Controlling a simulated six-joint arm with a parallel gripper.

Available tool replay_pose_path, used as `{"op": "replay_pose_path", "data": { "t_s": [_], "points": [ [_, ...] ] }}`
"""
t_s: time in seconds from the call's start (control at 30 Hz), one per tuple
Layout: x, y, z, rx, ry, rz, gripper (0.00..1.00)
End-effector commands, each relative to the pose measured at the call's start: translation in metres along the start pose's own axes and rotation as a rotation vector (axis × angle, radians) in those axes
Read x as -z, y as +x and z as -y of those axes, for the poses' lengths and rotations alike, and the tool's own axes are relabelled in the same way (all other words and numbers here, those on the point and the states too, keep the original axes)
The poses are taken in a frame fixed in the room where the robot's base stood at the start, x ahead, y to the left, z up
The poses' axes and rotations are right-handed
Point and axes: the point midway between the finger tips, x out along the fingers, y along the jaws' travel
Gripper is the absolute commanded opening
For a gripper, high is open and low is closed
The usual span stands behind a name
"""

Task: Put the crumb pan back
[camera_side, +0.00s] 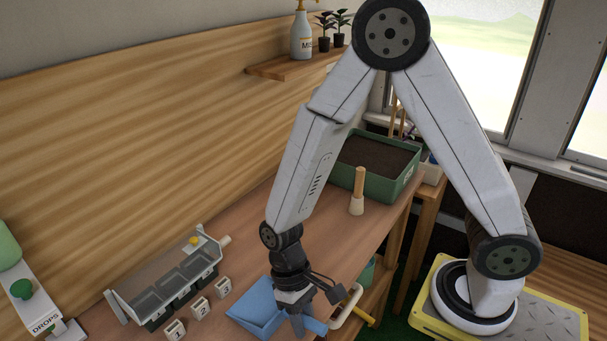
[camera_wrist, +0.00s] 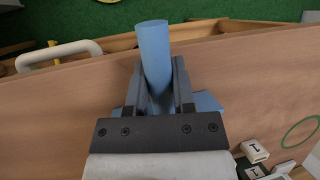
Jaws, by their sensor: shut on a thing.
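The blue crumb pan (camera_side: 257,303) is at the front part of the wooden bench, below my wrist in the side view. Its round blue handle (camera_wrist: 154,50) points toward the bench's front edge. My gripper (camera_side: 299,325) is shut on the handle, with one dark finger on each side of it, as the wrist view also shows (camera_wrist: 160,75). Most of the pan is hidden behind my gripper in the wrist view; only blue edges show beside the fingers. I cannot tell whether the pan touches the bench or hangs just above it.
Small white number blocks (camera_side: 199,308) stand left of the pan. Behind them is a grey tray (camera_side: 163,283) with dark compartments. A white handle (camera_side: 346,306) sticks out at the bench's front edge. A wooden peg (camera_side: 358,192) and a green soil box (camera_side: 401,185) stand farther back.

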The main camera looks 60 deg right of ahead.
Motion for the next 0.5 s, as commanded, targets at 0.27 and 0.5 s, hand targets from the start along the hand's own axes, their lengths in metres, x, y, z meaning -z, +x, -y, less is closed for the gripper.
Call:
{"op": "replay_pose_path", "data": {
  "t_s": [0.27, 0.5],
  "points": [
    [0.0004, 0.0005, 0.0, 0.0, 0.0, 0.0, 0.0],
    [0.0011, 0.0023, -0.0004, 0.0, 0.0, 0.0, 0.66]
  ]
}}
